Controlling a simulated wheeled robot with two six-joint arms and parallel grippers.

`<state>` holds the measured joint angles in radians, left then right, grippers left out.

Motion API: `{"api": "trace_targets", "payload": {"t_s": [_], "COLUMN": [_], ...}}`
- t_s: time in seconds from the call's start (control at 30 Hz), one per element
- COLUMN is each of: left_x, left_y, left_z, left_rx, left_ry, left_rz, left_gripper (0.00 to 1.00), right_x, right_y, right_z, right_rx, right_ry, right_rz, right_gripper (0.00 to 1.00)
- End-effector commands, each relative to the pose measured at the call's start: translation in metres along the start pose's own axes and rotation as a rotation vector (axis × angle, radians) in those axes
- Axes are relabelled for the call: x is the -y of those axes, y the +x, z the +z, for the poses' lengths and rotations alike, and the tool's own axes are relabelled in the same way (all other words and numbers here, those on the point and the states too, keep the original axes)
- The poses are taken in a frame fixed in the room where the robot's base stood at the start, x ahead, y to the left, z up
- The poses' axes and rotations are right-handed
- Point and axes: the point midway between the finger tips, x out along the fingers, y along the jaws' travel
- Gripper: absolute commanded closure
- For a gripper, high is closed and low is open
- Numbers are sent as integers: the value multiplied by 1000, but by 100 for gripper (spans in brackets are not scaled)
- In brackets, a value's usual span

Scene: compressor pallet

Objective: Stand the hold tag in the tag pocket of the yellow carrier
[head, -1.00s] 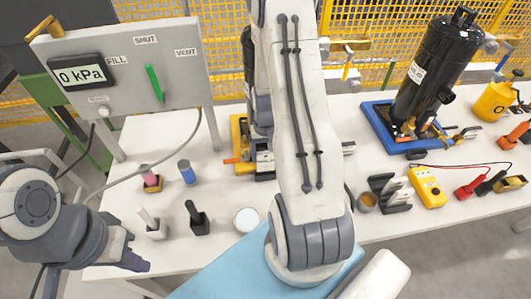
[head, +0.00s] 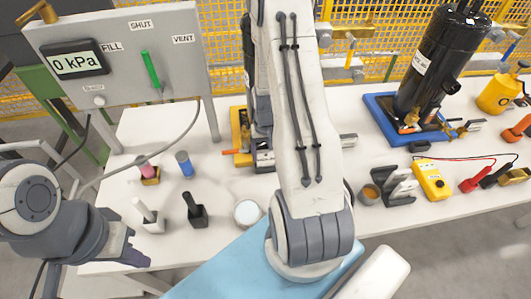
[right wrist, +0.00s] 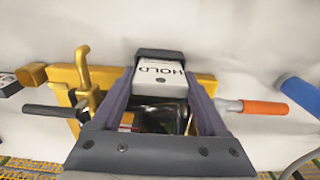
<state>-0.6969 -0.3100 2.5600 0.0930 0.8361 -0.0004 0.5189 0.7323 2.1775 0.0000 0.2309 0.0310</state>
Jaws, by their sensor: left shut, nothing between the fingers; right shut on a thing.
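The hold tag (right wrist: 158,82) is a white plate marked HOLD, seen in the right wrist view between the fingers of my right gripper (right wrist: 160,78), which is shut on it. A dark bar lies along the tag's far edge; I cannot tell whether it belongs to the tag or to the pocket. The yellow carrier (right wrist: 100,74) lies under and around the gripper. In the head view the carrier (head: 238,140) is mostly hidden behind my right arm, and so is the right gripper. I cannot make out the tag pocket. My left gripper (head: 133,256) is shut and empty at the table's left front.
A gauge panel (head: 115,65) reading 0 kPa stands at the back left. A black compressor (head: 440,60) stands on a blue carrier (head: 376,110) at the right. A yellow meter (head: 431,180), a white cap (head: 247,213) and a black-based holder (head: 195,212) stand towards the front.

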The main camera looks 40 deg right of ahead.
Motion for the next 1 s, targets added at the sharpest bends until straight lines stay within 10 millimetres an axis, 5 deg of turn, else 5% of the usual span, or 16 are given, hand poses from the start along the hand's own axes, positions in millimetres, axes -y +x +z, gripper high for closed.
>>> {"api": "trace_targets", "payload": {"t_s": [0.6, 0.63, 0.7, 1.0], "left_x": [1, 1, 1, 1], "left_y": [9, 9, 8, 8], "left_z": [0, 0, 0, 0], "left_rx": [0, 0, 0, 0], "left_ry": [0, 0, 0, 0], "left_rz": [0, 0, 0, 0], "left_gripper": [100, 100, 100, 100], "right_x": [0, 0, 0, 0], "right_y": [12, 12, 12, 12], "right_z": [0, 0, 0, 0], "right_rx": [0, 0, 0, 0], "right_ry": [0, 0, 0, 0], "right_rz": [0, 0, 0, 0], "right_gripper": [76, 20, 0, 11]}}
